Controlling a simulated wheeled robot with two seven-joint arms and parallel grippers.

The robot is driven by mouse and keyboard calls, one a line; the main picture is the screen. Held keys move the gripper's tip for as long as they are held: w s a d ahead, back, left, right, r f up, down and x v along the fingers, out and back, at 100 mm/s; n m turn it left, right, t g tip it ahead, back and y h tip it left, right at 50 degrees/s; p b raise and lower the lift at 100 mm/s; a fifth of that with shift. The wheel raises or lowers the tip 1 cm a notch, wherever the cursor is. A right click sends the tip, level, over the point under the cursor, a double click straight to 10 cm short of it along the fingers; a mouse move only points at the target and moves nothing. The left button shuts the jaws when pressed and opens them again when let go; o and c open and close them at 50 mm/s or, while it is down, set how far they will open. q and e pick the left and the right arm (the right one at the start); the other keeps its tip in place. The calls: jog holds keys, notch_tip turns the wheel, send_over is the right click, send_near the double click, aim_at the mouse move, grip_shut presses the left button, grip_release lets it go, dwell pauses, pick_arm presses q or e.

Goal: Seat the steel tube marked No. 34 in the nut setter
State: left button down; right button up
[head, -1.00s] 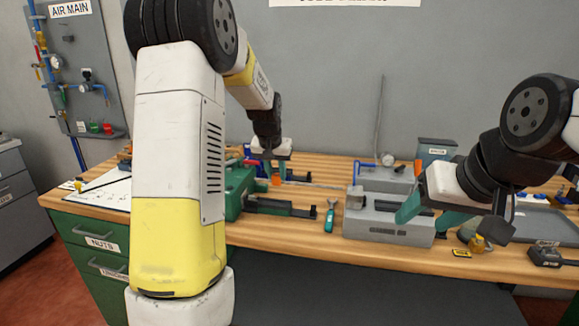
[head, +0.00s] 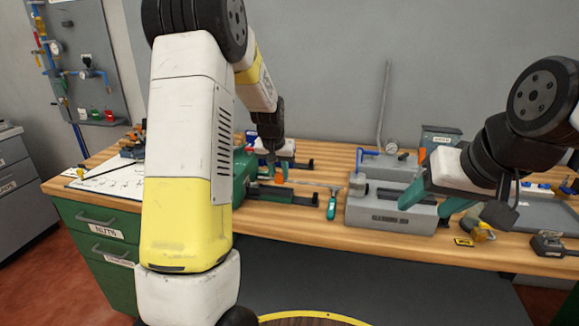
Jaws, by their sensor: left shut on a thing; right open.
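My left gripper (head: 272,162) is low over the bench behind the green vice-like machine (head: 241,178). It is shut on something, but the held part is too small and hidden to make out. A thin grey rod (head: 318,184) lies to its right; I cannot tell whether it is the steel tube, and no No. 34 mark is readable. I cannot tell which fixture is the nut setter.
A green-handled tool (head: 331,204) lies between the machine and the grey block. A gauge fixture (head: 384,164) with a tall tube stands behind the block. White sheets (head: 107,178) lie at the left.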

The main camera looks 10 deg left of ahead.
aim_at(278, 177)
pick_arm(q)
jog(key=shift+f, duration=0.15)
dwell(0.4)
jog(key=shift+f, duration=0.8)
jog(key=shift+f, duration=0.7)
dwell(0.5)
jog(key=shift+a, duration=0.1)
jog(key=shift+a, duration=1.85)
jog(key=shift+a, duration=0.1)
jog(key=c, duration=0.7)
grip_release()
jog(key=shift+a, duration=0.1)
